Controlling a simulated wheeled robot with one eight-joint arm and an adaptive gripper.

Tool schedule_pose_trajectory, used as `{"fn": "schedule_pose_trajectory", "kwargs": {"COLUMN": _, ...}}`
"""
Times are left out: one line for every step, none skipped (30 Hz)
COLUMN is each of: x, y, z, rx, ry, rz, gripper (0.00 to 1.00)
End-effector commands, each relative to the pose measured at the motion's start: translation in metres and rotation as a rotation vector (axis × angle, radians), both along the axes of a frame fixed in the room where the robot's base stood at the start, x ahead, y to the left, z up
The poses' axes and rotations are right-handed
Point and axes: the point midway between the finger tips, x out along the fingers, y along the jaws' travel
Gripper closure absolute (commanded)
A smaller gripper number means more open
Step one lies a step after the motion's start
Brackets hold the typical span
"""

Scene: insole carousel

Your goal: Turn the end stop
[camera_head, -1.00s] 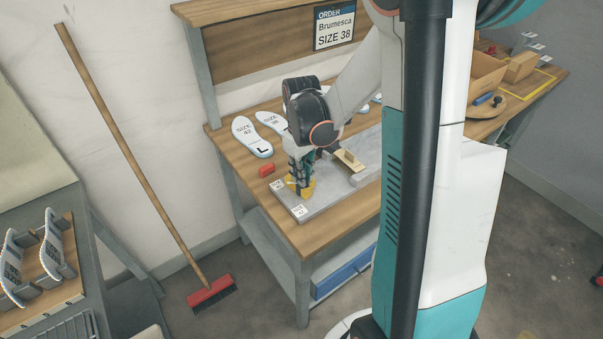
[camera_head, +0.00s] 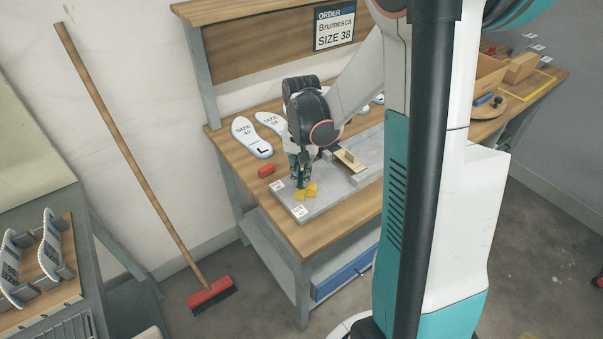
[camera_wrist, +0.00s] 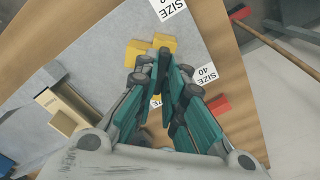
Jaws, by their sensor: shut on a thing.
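The yellow end stop (camera_head: 311,190) sits near the left end of the grey plate (camera_head: 338,190) on the workbench. In the wrist view, blocky yellow parts of the end stop (camera_wrist: 136,52) show beyond and beside my fingertips, and my fingers hide its middle. My gripper (camera_head: 301,184) points down at the end stop and is shut on it. In the wrist view the teal fingers of my gripper (camera_wrist: 156,62) are close together at their tips. A SIZE 40 label (camera_wrist: 207,75) and another size label (camera_wrist: 172,6) lie on the plate near the end stop.
A red block (camera_head: 267,171) lies on the bench left of the plate. White insoles (camera_head: 251,137) lie behind it. A wooden piece (camera_head: 349,160) stands on the plate to the right. A broom (camera_head: 140,170) leans on the wall. An order sign (camera_head: 334,29) reads SIZE 38.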

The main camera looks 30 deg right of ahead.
Motion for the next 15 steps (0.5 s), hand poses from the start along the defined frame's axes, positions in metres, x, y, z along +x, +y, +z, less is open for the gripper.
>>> {"fn": "schedule_pose_trajectory", "kwargs": {"x": 0.0009, "y": -0.0002, "z": 0.0005, "rx": 0.0, "ry": -0.001, "rz": -0.044, "gripper": 1.0}}
{"fn": "schedule_pose_trajectory", "kwargs": {"x": 0.0009, "y": -0.0002, "z": 0.0005, "rx": 0.0, "ry": -0.001, "rz": -0.073, "gripper": 1.0}}
{"fn": "schedule_pose_trajectory", "kwargs": {"x": 0.0009, "y": -0.0002, "z": 0.0005, "rx": 0.0, "ry": -0.001, "rz": -0.11, "gripper": 1.0}}
{"fn": "schedule_pose_trajectory", "kwargs": {"x": 0.001, "y": -0.0002, "z": 0.0005, "rx": 0.0, "ry": -0.001, "rz": -0.139, "gripper": 1.0}}
{"fn": "schedule_pose_trajectory", "kwargs": {"x": 0.001, "y": -0.0002, "z": 0.0005, "rx": 0.0, "ry": -0.001, "rz": -0.168, "gripper": 1.0}}
{"fn": "schedule_pose_trajectory", "kwargs": {"x": 0.001, "y": -0.0002, "z": 0.0005, "rx": 0.0, "ry": -0.001, "rz": -0.205, "gripper": 1.0}}
{"fn": "schedule_pose_trajectory", "kwargs": {"x": 0.001, "y": -0.0002, "z": 0.0005, "rx": 0.0, "ry": -0.001, "rz": -0.234, "gripper": 1.0}}
{"fn": "schedule_pose_trajectory", "kwargs": {"x": 0.001, "y": -0.0002, "z": 0.0005, "rx": 0.0, "ry": -0.001, "rz": -0.262, "gripper": 1.0}}
{"fn": "schedule_pose_trajectory", "kwargs": {"x": 0.001, "y": -0.0002, "z": 0.0005, "rx": 0.0, "ry": -0.001, "rz": -0.3, "gripper": 1.0}}
{"fn": "schedule_pose_trajectory", "kwargs": {"x": 0.001, "y": -0.0002, "z": 0.0005, "rx": 0.0, "ry": -0.001, "rz": -0.328, "gripper": 1.0}}
{"fn": "schedule_pose_trajectory", "kwargs": {"x": 0.001, "y": -0.0002, "z": 0.0005, "rx": 0.0, "ry": -0.001, "rz": -0.356, "gripper": 1.0}}
{"fn": "schedule_pose_trajectory", "kwargs": {"x": 0.0011, "y": -0.0003, "z": 0.0006, "rx": 0.0, "ry": -0.001, "rz": -0.392, "gripper": 1.0}}
{"fn": "schedule_pose_trajectory", "kwargs": {"x": 0.001, "y": -0.0002, "z": 0.0006, "rx": 0.0, "ry": -0.001, "rz": -0.42, "gripper": 1.0}}
{"fn": "schedule_pose_trajectory", "kwargs": {"x": 0.0011, "y": -0.0003, "z": 0.0006, "rx": 0.0, "ry": -0.001, "rz": -0.446, "gripper": 1.0}}
{"fn": "schedule_pose_trajectory", "kwargs": {"x": 0.0011, "y": -0.0003, "z": 0.0006, "rx": 0.0, "ry": -0.001, "rz": -0.48, "gripper": 1.0}}
